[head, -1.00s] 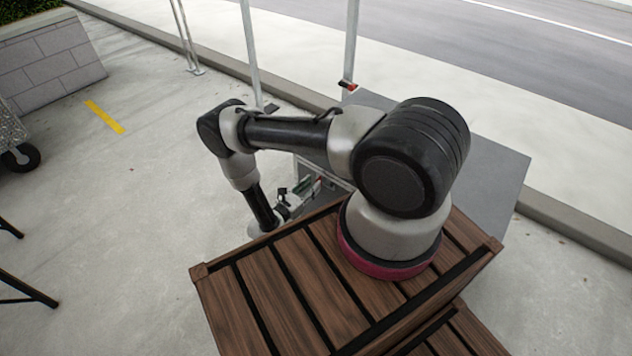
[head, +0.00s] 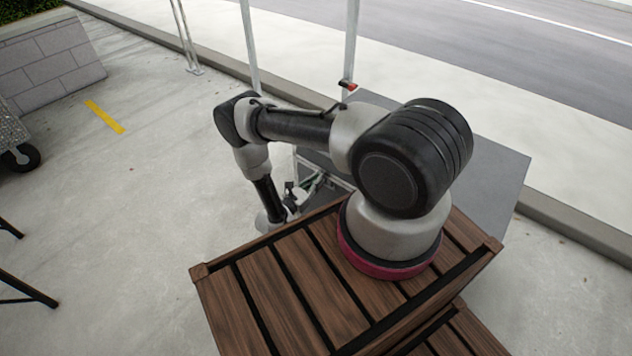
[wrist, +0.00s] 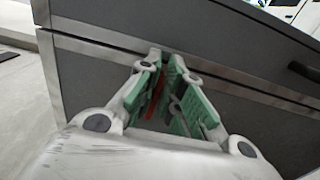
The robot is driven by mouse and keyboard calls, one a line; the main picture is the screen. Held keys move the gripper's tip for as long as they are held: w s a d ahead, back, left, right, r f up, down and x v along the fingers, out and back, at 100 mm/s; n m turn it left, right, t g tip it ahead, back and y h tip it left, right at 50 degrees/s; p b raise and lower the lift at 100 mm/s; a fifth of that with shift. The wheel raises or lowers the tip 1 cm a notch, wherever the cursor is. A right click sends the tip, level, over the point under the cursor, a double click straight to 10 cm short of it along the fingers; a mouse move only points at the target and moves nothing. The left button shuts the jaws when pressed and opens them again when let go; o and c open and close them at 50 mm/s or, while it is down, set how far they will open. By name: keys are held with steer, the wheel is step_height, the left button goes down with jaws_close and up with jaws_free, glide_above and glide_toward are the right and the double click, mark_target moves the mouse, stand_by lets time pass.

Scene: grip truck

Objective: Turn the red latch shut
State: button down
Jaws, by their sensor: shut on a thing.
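The red latch (wrist: 157,94) shows in the wrist view as a narrow red strip between my fingers, in front of a dark grey panel (wrist: 90,85). My gripper (wrist: 166,62) has green-padded fingers that come close together at the tips, one on each side of the latch, and it is shut on it. Most of the latch is hidden by the fingers, so its exact angle is hard to tell. In the head view my gripper (head: 308,188) is partly hidden, low beside the grey unit.
The grey unit's flat top (head: 490,165) is at the right, with metal posts (head: 350,45) and a small red-and-black part (head: 348,86). Metal trim (wrist: 100,46) crosses the panel; a dark handle (wrist: 303,71) is at right. Open pavement (head: 130,215) lies left.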

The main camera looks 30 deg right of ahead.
steer(key=shift+w+a+f+n, duration=0.15)
steer(key=shift+w+f+n, duration=0.3)
steer(key=shift+n, duration=2.55)
steer(key=shift+w+a+f+n, duration=0.2)
steer(key=shift+w+f+n, duration=0.2)
steer(key=shift+n, duration=2.6)
steer(key=shift+w+a+f+n, duration=0.15)
steer(key=shift+w+f+n, duration=0.3)
steer(key=shift+n, duration=2.55)
steer(key=c, duration=1.6)
jaws_free()
steer(key=shift+o, duration=0.2)
steer(key=shift+s+a, duration=0.1)
